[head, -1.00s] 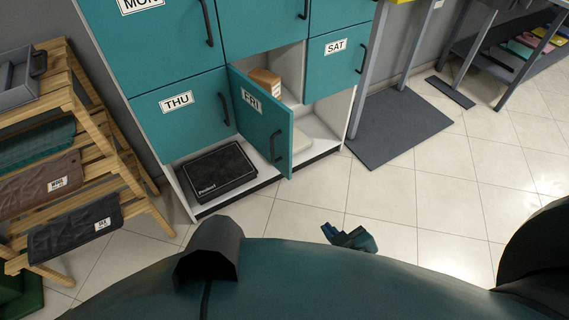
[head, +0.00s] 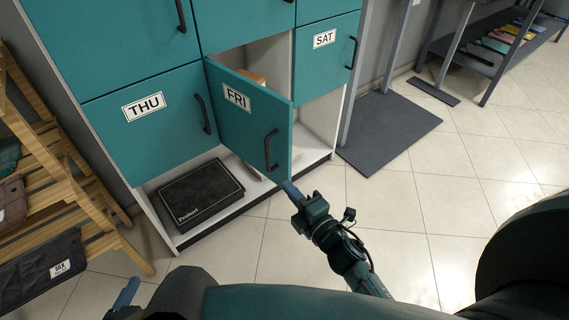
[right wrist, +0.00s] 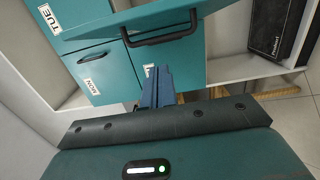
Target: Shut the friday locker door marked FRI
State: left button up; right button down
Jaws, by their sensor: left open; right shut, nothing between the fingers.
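The FRI locker door (head: 240,115) is teal with a black handle (head: 271,150) and stands ajar, swung outward, with its handle edge toward me. My right gripper (head: 291,192) is shut and empty, its blue fingertips just by the door's lower handle-side corner; I cannot tell whether they touch it. In the right wrist view the shut fingers (right wrist: 157,88) point toward teal doors and a black handle (right wrist: 162,35); I cannot tell whose handle it is. My left gripper (head: 126,294) is low at the left, partly hidden behind my own body, with one blue finger showing.
The THU door (head: 150,115) and SAT door (head: 325,55) are closed. A black box (head: 200,192) lies in the open bottom space under THU. A tan object (head: 252,77) shows behind the FRI door. A wooden rack (head: 60,160) stands left. A grey mat (head: 390,130) and clear tiles lie right.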

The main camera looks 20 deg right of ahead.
aim_at(286, 162)
jog(key=shift+w+d, duration=0.25)
jog(key=shift+w, duration=1.3)
jog(key=shift+w+d, duration=0.25)
jog(key=shift+w, duration=1.3)
jog(key=shift+w+d, duration=0.25)
jog(key=shift+w, duration=1.3)
